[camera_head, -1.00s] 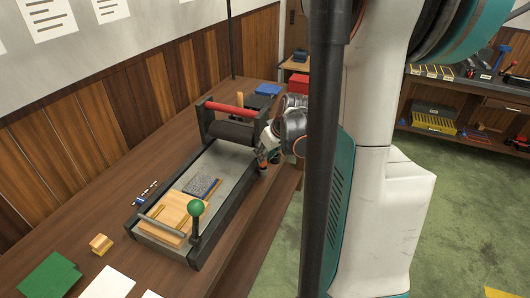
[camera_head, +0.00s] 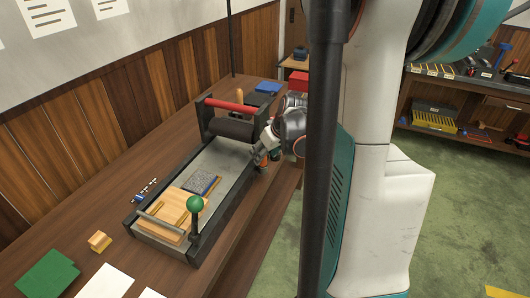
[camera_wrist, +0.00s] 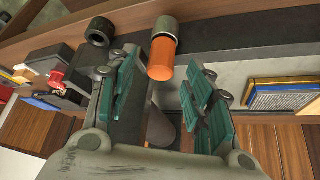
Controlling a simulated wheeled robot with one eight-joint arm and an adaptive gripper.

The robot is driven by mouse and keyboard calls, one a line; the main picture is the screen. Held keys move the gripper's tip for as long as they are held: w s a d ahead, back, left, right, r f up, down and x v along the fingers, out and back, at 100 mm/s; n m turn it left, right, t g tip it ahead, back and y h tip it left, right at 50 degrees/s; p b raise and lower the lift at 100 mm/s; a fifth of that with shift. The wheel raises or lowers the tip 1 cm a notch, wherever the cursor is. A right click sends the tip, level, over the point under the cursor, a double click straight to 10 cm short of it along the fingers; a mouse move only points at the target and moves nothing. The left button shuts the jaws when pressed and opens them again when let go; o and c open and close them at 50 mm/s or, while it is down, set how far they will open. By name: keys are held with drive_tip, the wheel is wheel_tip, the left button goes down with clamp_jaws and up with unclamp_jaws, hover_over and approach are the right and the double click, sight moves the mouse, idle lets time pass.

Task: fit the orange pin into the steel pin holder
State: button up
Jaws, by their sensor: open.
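The orange pin (camera_wrist: 161,60) shows in the wrist view just beyond my fingertips, in line with the gap between them. One end of it meets a steel cylinder, the pin holder (camera_wrist: 164,28), and it appears seated there; how deep I cannot tell. In the head view the pin (camera_head: 263,160) is a small orange spot at the right side of the press bed. My gripper (camera_wrist: 166,75) is open and empty, with a teal finger on each side. In the head view my gripper (camera_head: 268,152) is close above the pin and partly hidden by the arm.
A dark ring (camera_wrist: 98,32) stands beside the holder. The proof press (camera_head: 247,178) fills the bench middle, with a dark roller (camera_head: 232,129), a red bar (camera_head: 231,106) and a green knob (camera_head: 195,203). A small wooden block (camera_head: 99,241) and papers lie at the near left.

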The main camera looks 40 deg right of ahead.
drive_tip(key=v, duration=0.7)
drive_tip(key=shift+r, duration=0.25)
drive_tip(key=shift+s, duration=0.1)
